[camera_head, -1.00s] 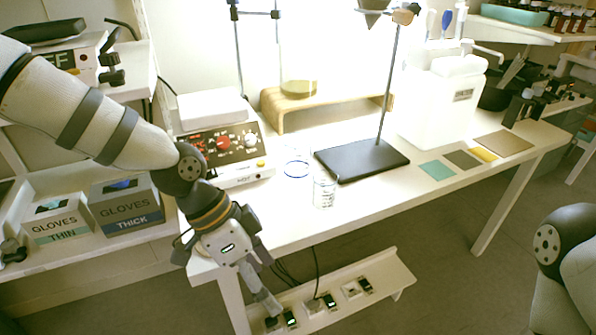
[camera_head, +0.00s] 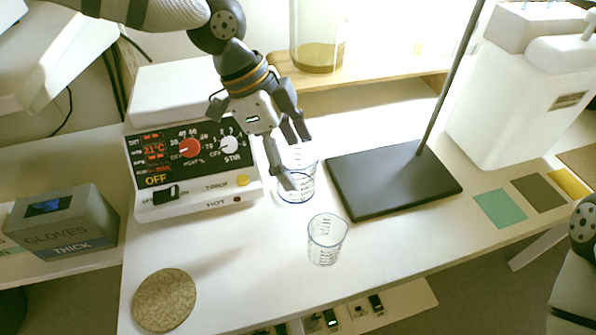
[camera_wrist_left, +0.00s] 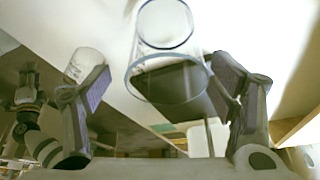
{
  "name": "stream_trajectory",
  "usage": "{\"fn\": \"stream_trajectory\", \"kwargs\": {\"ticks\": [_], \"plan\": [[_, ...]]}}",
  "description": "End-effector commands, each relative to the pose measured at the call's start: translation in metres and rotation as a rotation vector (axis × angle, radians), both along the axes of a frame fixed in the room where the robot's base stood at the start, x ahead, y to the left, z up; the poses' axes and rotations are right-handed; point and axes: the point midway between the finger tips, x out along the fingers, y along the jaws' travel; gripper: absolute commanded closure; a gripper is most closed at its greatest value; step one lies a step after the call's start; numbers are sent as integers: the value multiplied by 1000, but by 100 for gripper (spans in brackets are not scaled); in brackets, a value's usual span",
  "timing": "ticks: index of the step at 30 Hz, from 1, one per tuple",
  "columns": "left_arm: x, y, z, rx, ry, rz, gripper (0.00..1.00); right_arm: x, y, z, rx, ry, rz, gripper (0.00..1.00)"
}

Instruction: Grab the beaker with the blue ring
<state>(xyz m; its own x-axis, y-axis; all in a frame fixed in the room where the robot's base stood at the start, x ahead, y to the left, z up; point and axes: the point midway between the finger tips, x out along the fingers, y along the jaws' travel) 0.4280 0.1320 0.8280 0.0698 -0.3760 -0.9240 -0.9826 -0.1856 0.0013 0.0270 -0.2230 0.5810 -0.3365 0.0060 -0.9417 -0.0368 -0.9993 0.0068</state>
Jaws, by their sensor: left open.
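The beaker with the blue ring (camera_head: 296,191) is clear glass and stands upright on the white table, between the hot plate and the black stand base. My left gripper (camera_head: 297,160) is open at this beaker, its fingers partly hiding it. A second clear beaker (camera_head: 326,240), without a strong blue ring, stands nearer the front.
The hot plate (camera_head: 195,165) stands left of the beakers. The black stand base (camera_head: 392,182) with its rod is close on the right. A wooden shelf (camera_head: 380,75) lies behind. A round cork mat (camera_head: 165,300) is front left. The table front is mostly clear.

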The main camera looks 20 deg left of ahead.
Motion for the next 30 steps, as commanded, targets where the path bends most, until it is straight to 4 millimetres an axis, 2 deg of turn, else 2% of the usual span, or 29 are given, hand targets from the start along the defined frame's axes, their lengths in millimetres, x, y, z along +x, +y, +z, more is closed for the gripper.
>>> {"fn": "stream_trajectory", "kwargs": {"ticks": [6,9,15,22,30], "plan": [[7,-14,-40,1,4,-1,22,-6,0,-7,0,20,1,60],[8,-17,-47,1,0,-1,22,-7,0,-8,0,22,1,60],[8,-18,-46,1,-3,0,22,-6,0,-8,0,20,1,60],[8,-18,-46,0,-2,0,74,-6,0,-8,0,20,1,60],[8,-18,-44,1,-3,0,76,-6,0,-7,0,20,1,60]]}}
